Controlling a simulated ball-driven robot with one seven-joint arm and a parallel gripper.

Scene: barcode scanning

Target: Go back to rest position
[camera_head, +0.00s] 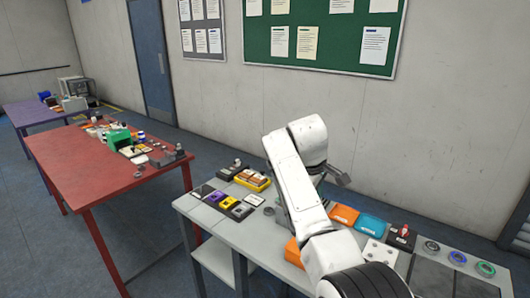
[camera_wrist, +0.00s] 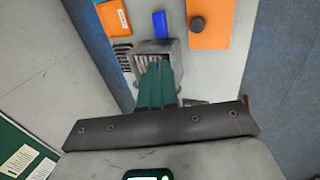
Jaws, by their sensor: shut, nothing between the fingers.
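My gripper (camera_wrist: 157,66) shows in the wrist view with its green fingers pressed together and nothing between them. The fingers point at a grey slotted box (camera_wrist: 176,48), and I cannot tell the gap between them. In the head view my white arm rises from the lower right, bends at the top and comes down over the grey table (camera_head: 222,231). The gripper's fingertips are mostly hidden behind the arm there.
The grey table holds a yellow tray (camera_head: 265,185), an orange panel (camera_head: 344,214), a blue tray (camera_head: 370,225) and several rings at right. A red table (camera_head: 75,170) and a purple table (camera_head: 22,116) stand left. A wall with a green board (camera_head: 341,48) is behind.

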